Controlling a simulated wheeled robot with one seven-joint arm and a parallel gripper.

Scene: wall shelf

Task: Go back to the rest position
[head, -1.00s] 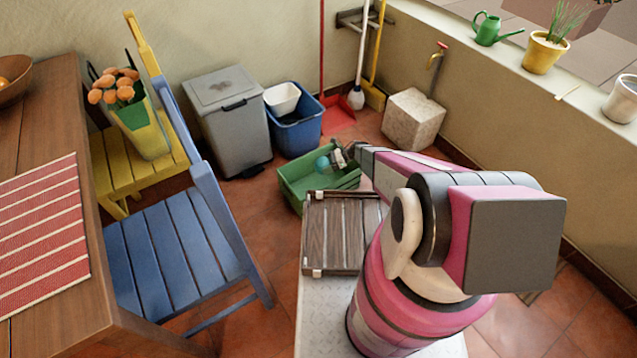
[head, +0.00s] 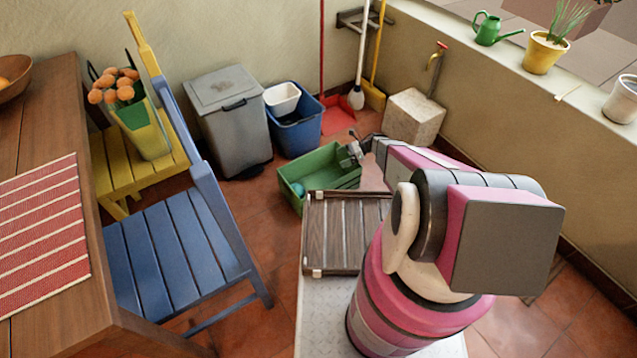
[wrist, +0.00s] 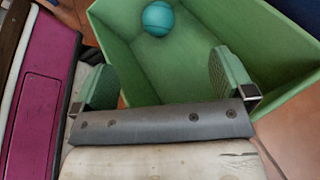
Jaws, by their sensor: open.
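My gripper (head: 353,150) is at the right rim of the green crate in the head view. In the wrist view my gripper (wrist: 165,85) is open, its two green-padded fingers wide apart with nothing between them but the crate's inside. The green crate (head: 335,174) stands on the floor beyond my base; its wall also shows in the wrist view (wrist: 215,22). A teal ball (head: 298,189) lies inside the crate at its left end. It shows in the wrist view (wrist: 158,18), beyond the fingertips and apart from them.
A slatted wooden rack (head: 335,235) lies on my base. A blue chair (head: 175,245) and a wooden table (head: 60,300) stand at the left. A grey bin (head: 230,120) and a blue bucket (head: 298,135) stand behind the crate. A stone block (head: 412,117) stands at the right wall.

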